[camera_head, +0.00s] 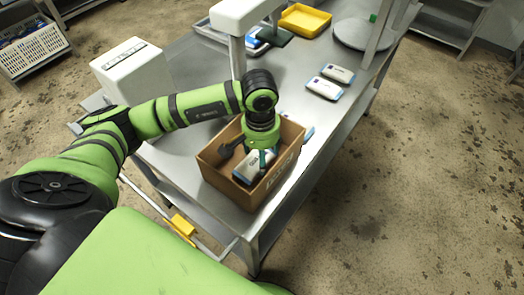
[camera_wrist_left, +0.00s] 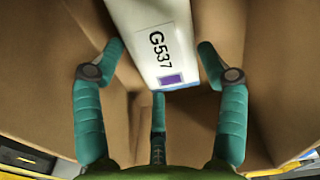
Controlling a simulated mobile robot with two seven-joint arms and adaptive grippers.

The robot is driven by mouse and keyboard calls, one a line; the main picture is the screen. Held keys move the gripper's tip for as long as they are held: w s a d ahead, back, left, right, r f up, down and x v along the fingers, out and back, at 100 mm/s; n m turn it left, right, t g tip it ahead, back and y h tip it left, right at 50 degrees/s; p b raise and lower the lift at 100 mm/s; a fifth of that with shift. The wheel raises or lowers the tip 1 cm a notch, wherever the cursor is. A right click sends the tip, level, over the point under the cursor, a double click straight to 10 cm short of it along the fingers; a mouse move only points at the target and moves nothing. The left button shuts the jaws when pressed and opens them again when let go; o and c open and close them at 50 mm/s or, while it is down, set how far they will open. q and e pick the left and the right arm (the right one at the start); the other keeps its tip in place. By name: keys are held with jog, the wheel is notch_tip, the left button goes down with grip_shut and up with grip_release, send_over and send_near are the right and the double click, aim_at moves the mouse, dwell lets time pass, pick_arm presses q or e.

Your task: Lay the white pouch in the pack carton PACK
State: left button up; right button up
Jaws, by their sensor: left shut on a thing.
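The open brown carton PACK (camera_head: 222,182) stands on the steel table, with part of its printed mark showing on its right wall. My left gripper (camera_head: 260,163) reaches down into it from above. Its teal fingers are shut on the white pouch (camera_head: 244,170), which is inside the carton walls. In the left wrist view the pouch (camera_wrist_left: 150,18) shows a G537 label and a purple square, between the fingertips of my left gripper (camera_wrist_left: 160,52). Whether the pouch touches the carton floor I cannot tell. My right gripper is not in view.
Two white-and-blue pouches (camera_head: 323,88) lie on the table beyond the carton. A blue item (camera_head: 308,133) shows partly beside the carton's right wall. A white machine (camera_head: 135,72) stands at left, and a yellow tray (camera_head: 305,20) at the back.

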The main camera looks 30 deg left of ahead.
pick_arm(q)
jog(key=shift+f, duration=0.1)
jog(key=o, duration=1)
jog(key=shift+f, duration=0.1)
jog(key=o, duration=0.4)
jog(key=shift+o, duration=0.2)
jog(key=shift+r, duration=0.25)
jog(key=shift+w+r, duration=0.1)
jog(key=shift+r, duration=0.15)
notch_tip(320, 180, up, 12)
jog(key=b, duration=0.3)
jog(key=shift+s+f, duration=0.25)
